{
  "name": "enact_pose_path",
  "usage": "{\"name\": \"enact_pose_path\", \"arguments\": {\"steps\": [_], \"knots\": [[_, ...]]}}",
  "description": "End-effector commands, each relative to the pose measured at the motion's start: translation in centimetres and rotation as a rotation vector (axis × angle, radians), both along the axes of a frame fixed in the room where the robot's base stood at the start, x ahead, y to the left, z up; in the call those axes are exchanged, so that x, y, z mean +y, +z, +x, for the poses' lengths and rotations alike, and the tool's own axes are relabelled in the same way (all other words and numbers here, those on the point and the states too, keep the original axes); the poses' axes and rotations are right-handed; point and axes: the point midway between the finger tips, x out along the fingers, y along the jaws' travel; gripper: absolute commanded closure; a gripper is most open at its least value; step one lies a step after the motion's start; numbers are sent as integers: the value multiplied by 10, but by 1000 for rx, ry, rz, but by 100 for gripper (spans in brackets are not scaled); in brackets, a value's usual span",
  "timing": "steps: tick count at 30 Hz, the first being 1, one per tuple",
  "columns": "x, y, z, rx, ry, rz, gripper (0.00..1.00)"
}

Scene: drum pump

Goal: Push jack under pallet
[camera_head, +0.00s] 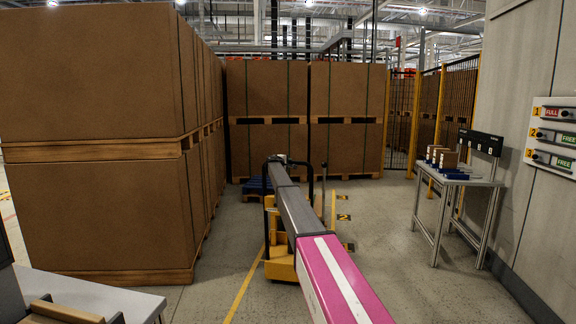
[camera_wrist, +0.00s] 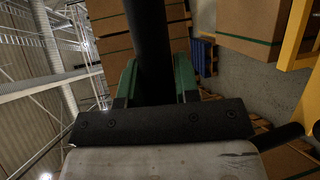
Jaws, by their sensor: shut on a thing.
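The yellow pallet jack (camera_head: 282,266) stands on the floor in the middle of the head view, with its black handle frame (camera_head: 310,180) upright. My arm reaches over it and hides much of its body. My gripper (camera_head: 277,160) is at the top of the handle. In the wrist view, my gripper (camera_wrist: 158,85) has its green fingers on both sides of a black handle bar (camera_wrist: 149,40) and is shut on it. A blue pallet (camera_head: 257,187) lies on the floor beyond the jack, partly hidden. The jack's forks are hidden, so their place relative to the pallet cannot be told.
Tall cartons on wooden pallets (camera_head: 95,205) wall off the left. More stacked cartons (camera_head: 268,90) close the back. A metal table (camera_head: 455,181) with small boxes stands at the right, beside a wall. Open floor (camera_head: 375,250) lies between the jack and the table.

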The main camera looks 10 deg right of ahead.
Motion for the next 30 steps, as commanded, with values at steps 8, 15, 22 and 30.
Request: {"name": "enact_pose_path", "arguments": {"steps": [8, 15, 22, 30], "knots": [[2, 2, 2, -2, 3, -1, 45], [1, 1, 1, -1, 1, 0, 45], [10, 3, -10, -1, 1, 0, 45], [39, 10, -42, -2, 3, -1, 45]]}}
